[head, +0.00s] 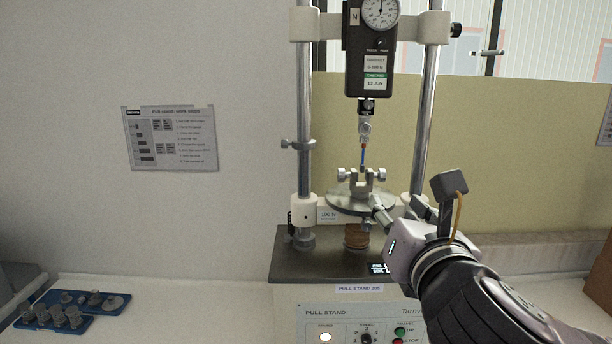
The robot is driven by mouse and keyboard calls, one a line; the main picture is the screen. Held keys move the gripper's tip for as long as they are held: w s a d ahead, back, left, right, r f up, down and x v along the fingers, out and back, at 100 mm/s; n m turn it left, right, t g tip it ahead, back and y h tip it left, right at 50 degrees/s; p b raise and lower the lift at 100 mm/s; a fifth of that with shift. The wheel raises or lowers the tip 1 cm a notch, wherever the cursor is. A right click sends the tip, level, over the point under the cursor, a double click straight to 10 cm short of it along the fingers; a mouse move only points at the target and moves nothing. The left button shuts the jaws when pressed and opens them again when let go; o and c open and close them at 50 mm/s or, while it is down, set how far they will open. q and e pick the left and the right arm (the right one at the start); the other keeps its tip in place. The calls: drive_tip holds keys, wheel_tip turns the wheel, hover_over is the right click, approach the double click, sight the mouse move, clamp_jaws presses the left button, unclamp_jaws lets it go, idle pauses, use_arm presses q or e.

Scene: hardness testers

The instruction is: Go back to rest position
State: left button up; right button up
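My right gripper (382,212) reaches in from the lower right, its tip at the round plate (345,202) of the pull stand (282,254). Its fingers are small and partly hidden, so I cannot tell whether they are open or shut, or whether they touch the plate or the clamp. The clamp (355,180) sits on the plate with side screws. A thin red and blue piece (363,156) runs upright between the clamp and the chuck (366,132) under the force gauge (370,75). My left gripper is not in view.
Blue trays (33,322) with several grey parts lie on the bench at the lower left. The bench (190,310) between them and the stand is clear. Two steel columns (304,110) flank the gauge. A brown box (602,275) stands at the right edge.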

drive_tip(key=s+d+f+m+g, duration=0.1)
drive_tip(key=s+f+m+g, duration=0.15)
drive_tip(key=f+m, duration=0.55)
drive_tip(key=s+f+m+g, duration=0.1)
drive_tip(key=f+m+g, duration=0.25)
drive_tip(key=f, duration=0.95)
drive_tip(key=s+d+f+m+g, duration=0.1)
drive_tip(key=s+f+m+g, duration=0.1)
drive_tip(key=f+m, duration=0.65)
drive_tip(key=s+d+f+m+g, duration=0.3)
drive_tip(key=s+f+m, duration=0.3)
drive_tip(key=s+f, duration=0.3)
drive_tip(key=s+d+f+m+g, duration=0.3)
drive_tip(key=s+f+m, duration=0.3)
drive_tip(key=s+f, duration=0.35)
wheel_tip(320, 180, down, 26)
drive_tip(key=g+b, duration=0.1)
drive_tip(key=b, duration=0.1)
use_arm(q)
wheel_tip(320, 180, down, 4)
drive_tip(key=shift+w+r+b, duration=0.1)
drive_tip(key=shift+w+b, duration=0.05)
drive_tip(key=shift+b, duration=0.75)
use_arm(e)
drive_tip(key=s+d+f+n+g, duration=0.1)
drive_tip(key=s+d+f, duration=0.1)
drive_tip(key=s+f, duration=1.5)
wheel_tip(320, 180, down, 3)
drive_tip(key=shift+s+d+f, duration=0.1)
drive_tip(key=shift+s+d, duration=0.3)
